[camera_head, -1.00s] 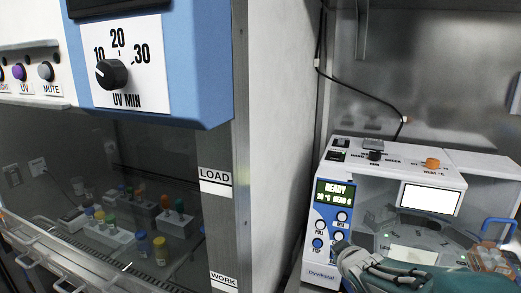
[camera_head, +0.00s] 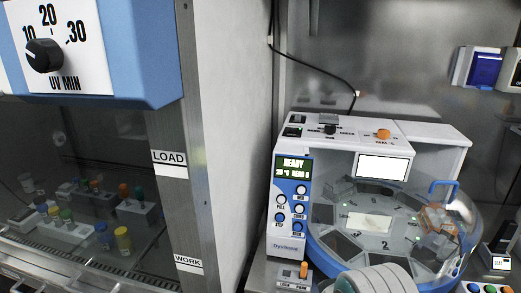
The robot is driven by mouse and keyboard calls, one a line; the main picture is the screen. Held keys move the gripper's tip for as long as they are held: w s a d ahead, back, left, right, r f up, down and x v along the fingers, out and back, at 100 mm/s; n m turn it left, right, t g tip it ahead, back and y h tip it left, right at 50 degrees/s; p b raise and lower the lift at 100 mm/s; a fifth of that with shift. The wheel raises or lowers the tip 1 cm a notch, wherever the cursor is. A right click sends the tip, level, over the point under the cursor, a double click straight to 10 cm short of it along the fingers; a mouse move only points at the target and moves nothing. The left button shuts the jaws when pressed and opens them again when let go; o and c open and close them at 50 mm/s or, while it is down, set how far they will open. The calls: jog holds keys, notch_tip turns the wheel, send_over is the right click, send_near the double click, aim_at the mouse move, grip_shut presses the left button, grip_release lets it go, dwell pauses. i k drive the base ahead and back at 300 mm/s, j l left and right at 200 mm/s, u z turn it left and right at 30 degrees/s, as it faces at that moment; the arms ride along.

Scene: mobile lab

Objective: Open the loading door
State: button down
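A white and blue benchtop machine (camera_head: 330,145) stands at the right of the view, with a lit display (camera_head: 294,168) reading READY. A clear curved cover (camera_head: 465,222) encloses its round deck of dark segments. A blue handle (camera_head: 445,185) shows at the cover's right side, above an orange-brown part (camera_head: 437,222). The cover looks closed, but I cannot tell which part of it is the loading door. A grey rounded piece, probably a link of my arm, hides part of the machine's lower front. My gripper is not in view.
A blue and white cabinet (camera_head: 150,60) with a clear front stands at the left, with several coloured-cap tubes inside. A LOAD label (camera_head: 169,158) is on its frame post. A small device (camera_head: 498,245) stands at the far right. A black cable hangs behind the machine.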

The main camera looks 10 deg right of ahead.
aim_at(461, 262)
jog(key=k+l+z, duration=0.1)
jog(key=z, duration=0.3)
jog(key=k+l+z, duration=0.1)
jog(key=z, duration=0.35)
jog(key=k+l+z, duration=0.1)
jog(key=z, duration=0.3)
jog(key=i+l, duration=0.35)
jog(key=l, duration=0.2)
jog(key=i+l, duration=0.35)
jog(key=l, duration=0.15)
